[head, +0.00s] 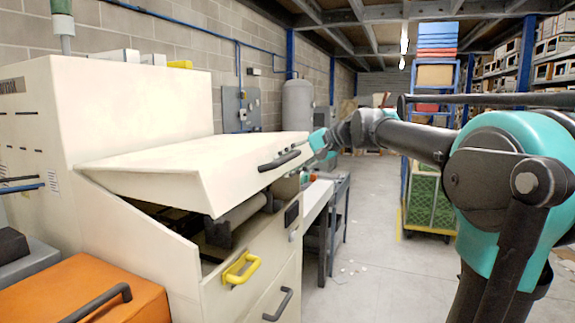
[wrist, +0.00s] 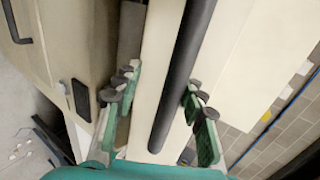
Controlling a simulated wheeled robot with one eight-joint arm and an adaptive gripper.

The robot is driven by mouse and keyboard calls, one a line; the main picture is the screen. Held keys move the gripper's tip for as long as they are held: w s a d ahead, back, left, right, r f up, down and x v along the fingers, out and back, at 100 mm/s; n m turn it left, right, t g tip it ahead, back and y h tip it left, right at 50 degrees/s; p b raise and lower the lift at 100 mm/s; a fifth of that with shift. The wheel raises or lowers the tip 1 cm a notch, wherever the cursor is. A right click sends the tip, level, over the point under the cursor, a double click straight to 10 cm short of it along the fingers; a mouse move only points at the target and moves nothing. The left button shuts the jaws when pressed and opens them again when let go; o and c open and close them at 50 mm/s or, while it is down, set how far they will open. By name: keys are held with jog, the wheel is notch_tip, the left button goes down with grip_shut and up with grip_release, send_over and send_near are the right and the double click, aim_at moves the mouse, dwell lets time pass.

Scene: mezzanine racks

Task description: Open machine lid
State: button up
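The cream machine (head: 130,110) stands at the left in the head view. Its lid (head: 190,165) is raised part way, with a dark gap beneath its front edge. A dark bar handle (head: 280,160) is on the lid's front face. My gripper (head: 318,145) is at the lid's right end, its fingers partly hidden there. In the wrist view my gripper (wrist: 159,85) has its green fingers spread apart. The dark handle (wrist: 183,75) runs between them, with gaps on both sides. I cannot tell whether any finger touches the lid.
A yellow handle (head: 239,268) and a second dark handle (head: 278,305) are on the machine's front, below the lid. An orange box (head: 85,295) is at the lower left. A dark-framed table (head: 328,215) stands beyond the machine.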

jog(key=v, duration=2)
jog(key=shift+r, duration=0.2)
dwell(1.5)
jog(key=shift+w+a, duration=0.1)
jog(key=shift+w, duration=0.05)
jog(key=shift+c, duration=0.3)
